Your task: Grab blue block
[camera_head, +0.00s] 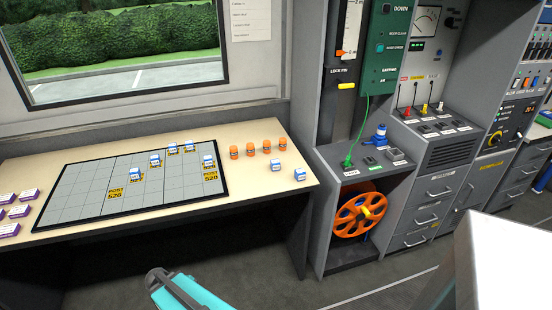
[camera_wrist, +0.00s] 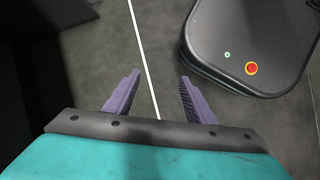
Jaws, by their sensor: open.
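Several small blue-and-white blocks are on the table in the head view. Some stand on the grey grid board (camera_head: 85,197), including one block (camera_head: 134,174) near its middle and another block (camera_head: 208,161) near its right edge. Two more, a block (camera_head: 276,166) and a block (camera_head: 300,174), stand on bare table to the right of the board. My gripper (camera_wrist: 158,77) is open and empty in the wrist view, with only floor between its fingers. In the head view my teal arm shows low in front of the table, and the fingers cannot be made out. No block shows in the wrist view.
Several orange cylinders (camera_head: 250,149) stand behind the two right blocks. Purple boxes (camera_head: 17,211) lie at the table's left end. A grey cabinet with an orange reel (camera_head: 360,215) adjoins the table (camera_head: 262,190) on the right. The floor in front is open.

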